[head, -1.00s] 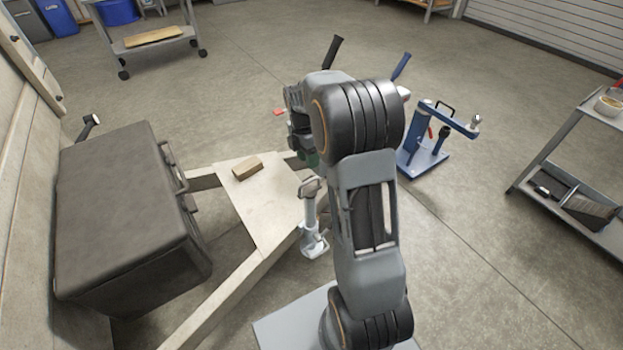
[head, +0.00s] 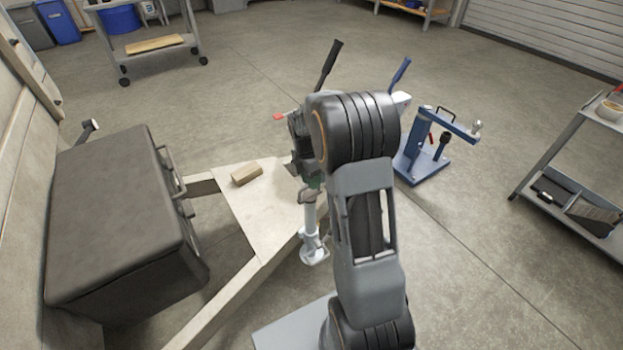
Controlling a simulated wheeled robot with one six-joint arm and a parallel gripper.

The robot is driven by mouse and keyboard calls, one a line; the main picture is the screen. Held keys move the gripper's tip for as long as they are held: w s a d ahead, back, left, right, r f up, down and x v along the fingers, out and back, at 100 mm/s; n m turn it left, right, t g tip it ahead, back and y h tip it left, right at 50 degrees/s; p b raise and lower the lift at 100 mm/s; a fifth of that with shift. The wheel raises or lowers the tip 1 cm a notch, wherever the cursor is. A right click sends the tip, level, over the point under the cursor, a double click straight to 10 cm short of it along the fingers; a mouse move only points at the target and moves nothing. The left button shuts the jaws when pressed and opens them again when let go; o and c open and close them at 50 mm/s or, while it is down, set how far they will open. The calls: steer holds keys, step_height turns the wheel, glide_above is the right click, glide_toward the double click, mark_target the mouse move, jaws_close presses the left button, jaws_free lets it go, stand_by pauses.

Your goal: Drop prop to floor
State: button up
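The prop (head: 310,218) appears to be the pale grey upright post with a round foot (head: 314,252). It stands upright beside the right edge of the pale trailer frame (head: 250,215), near its front. I cannot tell whether its foot touches the floor. My gripper (head: 308,192) is at the prop's top, partly hidden behind my own arm. Its fingers are too small and covered to show whether they are open or shut on the post.
A wooden block (head: 246,174) lies on the frame plate. A dark box (head: 115,220) sits at left. A blue stand (head: 425,150) is on the floor to the right, with a grey shelf cart (head: 575,190) farther right. Open floor lies between them.

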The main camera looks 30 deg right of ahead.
mark_target(312, 194)
jaws_close()
step_height(312, 194, down, 5)
steer(key=shift+b, duration=0.7)
steer(key=shift+r, duration=0.1)
steer(key=shift+o, duration=1.2)
jaws_free()
step_height(312, 194, up, 14)
steer(key=w+p, duration=0.2)
steer(key=p, duration=0.2)
steer(key=shift+w+a+f+p, duration=0.15)
steer(key=shift+w+f+p, duration=0.1)
steer(key=shift+w+p, duration=0.15)
